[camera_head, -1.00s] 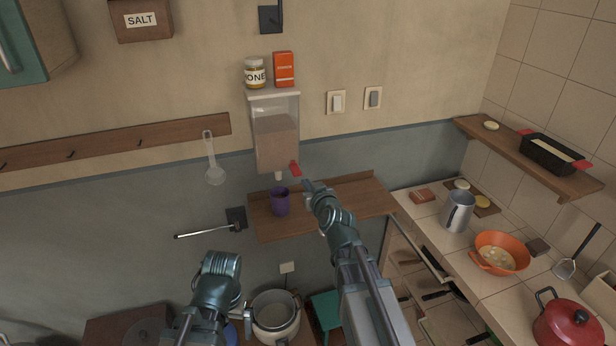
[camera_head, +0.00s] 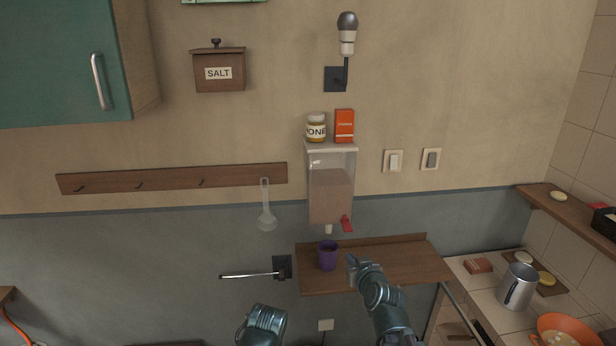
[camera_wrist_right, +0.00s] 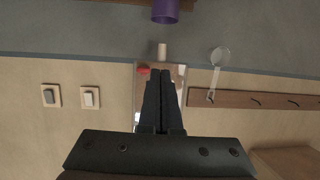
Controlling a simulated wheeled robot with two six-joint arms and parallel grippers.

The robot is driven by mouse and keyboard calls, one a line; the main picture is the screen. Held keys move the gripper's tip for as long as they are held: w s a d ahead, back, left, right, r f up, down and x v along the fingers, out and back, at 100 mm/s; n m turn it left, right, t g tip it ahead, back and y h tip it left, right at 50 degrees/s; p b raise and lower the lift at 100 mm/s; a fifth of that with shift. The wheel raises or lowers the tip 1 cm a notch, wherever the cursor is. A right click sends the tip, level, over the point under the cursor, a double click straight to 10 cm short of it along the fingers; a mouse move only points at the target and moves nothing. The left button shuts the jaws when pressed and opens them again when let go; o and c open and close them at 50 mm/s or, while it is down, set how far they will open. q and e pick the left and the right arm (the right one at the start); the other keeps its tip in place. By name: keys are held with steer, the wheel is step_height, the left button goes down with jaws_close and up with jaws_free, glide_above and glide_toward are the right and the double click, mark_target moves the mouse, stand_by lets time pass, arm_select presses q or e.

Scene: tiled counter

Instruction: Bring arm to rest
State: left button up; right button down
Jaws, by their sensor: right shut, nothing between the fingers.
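My right gripper (camera_head: 353,262) is shut and empty. In the head view it appears in front of the wooden shelf, just right of the purple cup (camera_head: 328,255) and below the dispenser's red lever (camera_head: 347,223). In the right wrist view its two dark fingers (camera_wrist_right: 161,100) lie together, with nothing between them. That view is upside down, with the cup (camera_wrist_right: 165,11) at the top edge, apart from the fingers. Of my left arm (camera_head: 262,326) only a link shows at the bottom edge of the head view; its gripper is out of the picture.
The clear dispenser (camera_head: 331,185) hangs above the shelf (camera_head: 410,262). A wall arm (camera_head: 250,275) sticks out left of the shelf. A ladle (camera_head: 266,210) hangs from the hook rail (camera_head: 165,180). A metal jug (camera_head: 517,287) stands on the tiled counter at right.

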steer(key=s+a+f+n+g+y+b, duration=0.1)
steer(key=s+a+f+n+g+y, duration=0.1)
steer(key=s+a+f+g, duration=0.45)
steer(key=s+a+f+g+h+b, duration=0.1)
steer(key=s+f+g, duration=0.3)
steer(key=s, duration=0.5)
steer(key=s+a+f+g+h+b, duration=0.1)
steer(key=s+a+f+g+h, duration=0.2)
steer(key=s+f, duration=0.4)
steer(key=shift+s+a+f+n+g+h, duration=0.5)
steer(key=shift+s+a, duration=0.3)
steer(key=shift+s, duration=0.45)
steer(key=shift+r, duration=0.15)
steer(key=w+r+t+y+p, duration=0.45)
steer(key=w+r, duration=0.25)
steer(key=w, duration=0.5)
steer(key=w+d+r+m+t+h+p, duration=0.1)
steer(key=w+d+r+t+p, duration=0.2)
steer(key=r, duration=0.7)
steer(key=w+d+r+m+t+h+p, duration=0.1)
steer(key=w+d+r+m+t+p, duration=0.1)
steer(key=w+d+r+t, duration=0.6)
steer(key=w+d+r+p, duration=0.1)
steer(key=w+d+r, duration=0.1)
steer(key=w+d, duration=0.1)
steer(key=shift+w+d+m, duration=0.15)
steer(key=shift+w+m, duration=0.15)
steer(key=shift+w, duration=0.45)
